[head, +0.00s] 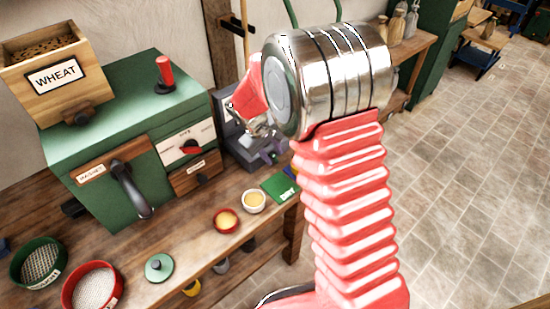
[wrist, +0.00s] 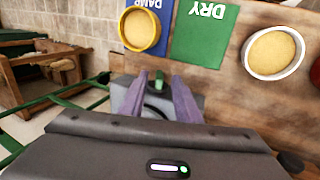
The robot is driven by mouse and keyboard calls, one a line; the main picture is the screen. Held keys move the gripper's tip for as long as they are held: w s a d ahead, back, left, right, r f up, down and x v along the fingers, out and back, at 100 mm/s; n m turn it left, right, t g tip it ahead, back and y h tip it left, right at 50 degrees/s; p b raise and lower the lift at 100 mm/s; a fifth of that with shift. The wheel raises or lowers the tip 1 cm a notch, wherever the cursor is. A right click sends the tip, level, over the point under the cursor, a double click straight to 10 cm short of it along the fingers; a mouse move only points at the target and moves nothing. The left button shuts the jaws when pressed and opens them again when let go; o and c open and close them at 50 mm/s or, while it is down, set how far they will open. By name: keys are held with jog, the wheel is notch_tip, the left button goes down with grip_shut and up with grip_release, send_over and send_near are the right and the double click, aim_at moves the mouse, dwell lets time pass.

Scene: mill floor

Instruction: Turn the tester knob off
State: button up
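My gripper (wrist: 158,82) points down at a grey device (head: 238,135), which seems to be the tester, beside the green machine. Its two purple fingers stand apart, with clear gaps on both sides of a small green-topped upright piece (wrist: 158,76). That piece may be the tester knob; its setting cannot be read. The fingers do not visibly touch it. In the head view my wrist and gripper hide part of the device. A separate red pointer knob (head: 191,149) sits on a white dial on the green machine.
The green machine (head: 122,75) carries a wheat box (head: 55,77) and a red lever (head: 165,72). A green DRY card (wrist: 205,38), a white bowl (wrist: 253,68) and a yellow bowl (wrist: 141,31) on a blue card lie near the gripper. Tiled floor (head: 460,170) is open at right.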

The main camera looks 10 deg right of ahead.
aim_at(274, 157)
jog(key=shift+x, duration=1.65)
jog(key=shift+c, duration=0.6)
grip_shut()
